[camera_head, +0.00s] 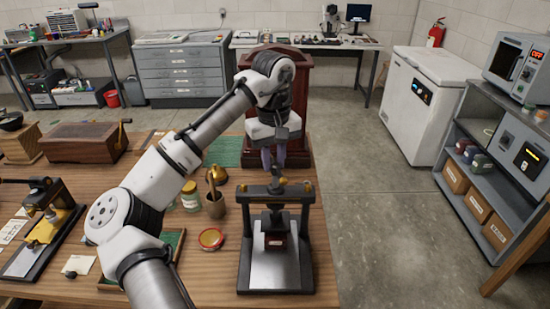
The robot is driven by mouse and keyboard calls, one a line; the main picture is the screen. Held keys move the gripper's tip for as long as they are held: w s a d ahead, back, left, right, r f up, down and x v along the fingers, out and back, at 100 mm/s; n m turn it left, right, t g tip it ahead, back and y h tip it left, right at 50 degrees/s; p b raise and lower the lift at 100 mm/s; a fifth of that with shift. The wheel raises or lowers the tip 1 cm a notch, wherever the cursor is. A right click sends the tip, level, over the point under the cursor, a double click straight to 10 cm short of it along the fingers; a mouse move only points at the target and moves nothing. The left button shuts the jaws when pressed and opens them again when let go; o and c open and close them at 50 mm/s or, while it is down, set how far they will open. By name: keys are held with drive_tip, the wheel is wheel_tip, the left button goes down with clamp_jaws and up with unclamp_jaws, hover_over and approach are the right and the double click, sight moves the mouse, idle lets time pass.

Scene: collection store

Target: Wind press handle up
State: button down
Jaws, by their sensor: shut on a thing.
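The press (246,268) stands near the right end of the wooden table, with a dark frame, two posts and a pale metal bed. Its crossbar (263,192) runs across the top with brass-coloured knobs at the ends. A small dark red block (276,240) sits on the bed under the screw. My gripper (276,165) points down just above the middle of the press and is shut on the press handle (278,179) at the top of the screw. The fingertips and most of the handle are small and partly hidden, so the exact grip is unclear.
A wooden cup (216,206), a jar (190,197) and a round red-rimmed tin (211,239) stand left of the press. A dark red wooden case (306,110) stands behind it. Open floor lies right of the table.

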drive_tip(key=n, duration=0.6)
drive_tip(key=shift+s+a, duration=0.2)
drive_tip(key=shift+a, duration=0.05)
drive_tip(key=n, duration=0.7)
drive_tip(key=shift+s, duration=0.3)
drive_tip(key=c, duration=1.3)
unclamp_jaws()
drive_tip(key=shift+o, duration=0.2)
wheel_tip(320, 180, up, 14)
drive_tip(key=b, duration=0.1)
